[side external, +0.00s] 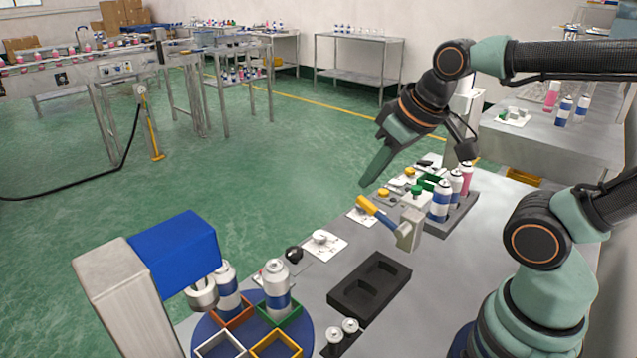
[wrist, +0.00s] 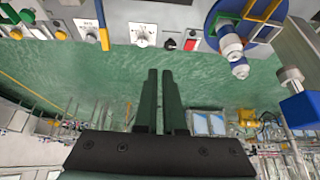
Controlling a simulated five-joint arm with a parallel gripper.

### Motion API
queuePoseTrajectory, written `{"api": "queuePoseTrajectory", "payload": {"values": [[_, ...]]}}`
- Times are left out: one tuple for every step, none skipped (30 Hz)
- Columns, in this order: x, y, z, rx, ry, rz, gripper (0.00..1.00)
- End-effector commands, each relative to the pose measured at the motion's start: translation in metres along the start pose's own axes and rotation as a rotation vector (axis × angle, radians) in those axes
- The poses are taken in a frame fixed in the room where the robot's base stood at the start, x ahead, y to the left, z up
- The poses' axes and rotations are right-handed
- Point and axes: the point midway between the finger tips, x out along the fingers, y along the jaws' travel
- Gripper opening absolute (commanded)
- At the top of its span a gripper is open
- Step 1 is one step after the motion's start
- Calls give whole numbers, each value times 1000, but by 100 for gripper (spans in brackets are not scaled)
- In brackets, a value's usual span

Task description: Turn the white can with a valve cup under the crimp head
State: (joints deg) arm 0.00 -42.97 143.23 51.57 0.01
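The blue turntable (side external: 300,325) with coloured square holders stands at the front left and also shows in the wrist view (wrist: 212,22). A white-and-blue can (side external: 277,292) stands upright in the green holder. Another white-and-blue can (side external: 228,292) stands in the orange-red holder, partly behind the crimp head (side external: 202,294). I cannot tell which has the valve cup. The crimp head hangs from a blue-and-grey housing (side external: 178,252). My gripper (side external: 372,178) is in the air beyond the bench edge, far from the turntable. In the wrist view its fingers (wrist: 160,72) are empty with a narrow gap.
A yellow-handled lever (side external: 377,214) stands mid-bench. A black tray (side external: 370,287) with recesses lies in front of it. A rack of cans (side external: 460,212) stands at the back right. A black knob (side external: 293,254) and small plates line the far edge. Air over the green floor is free.

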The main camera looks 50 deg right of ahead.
Motion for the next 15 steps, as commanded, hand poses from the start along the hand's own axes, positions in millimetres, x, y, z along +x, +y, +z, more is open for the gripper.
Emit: {"api": "queuePoseTrajectory", "payload": {"values": [[0, 0, -1, 4, -2, 0, 31], [0, 0, -2, 11, -4, 0, 42], [1, -1, -3, 26, -11, -1, 57], [2, -1, -5, 44, -19, -1, 69], [3, -1, -8, 66, -28, -1, 80], [4, -2, -12, 106, -43, -1, 80], [6, -3, -16, 141, -57, 0, 80], [8, -4, -20, 181, -73, 2, 80], [12, -5, -26, 239, -95, 5, 80], [15, -6, -30, 284, -111, 9, 80], [19, -7, -35, 332, -128, 14, 80], [24, -8, -42, 395, -150, 22, 80], [28, -9, -46, 441, -167, 29, 80], [33, -10, -50, 488, -184, 37, 80], [39, -12, -56, 549, -203, 48, 80]]}}
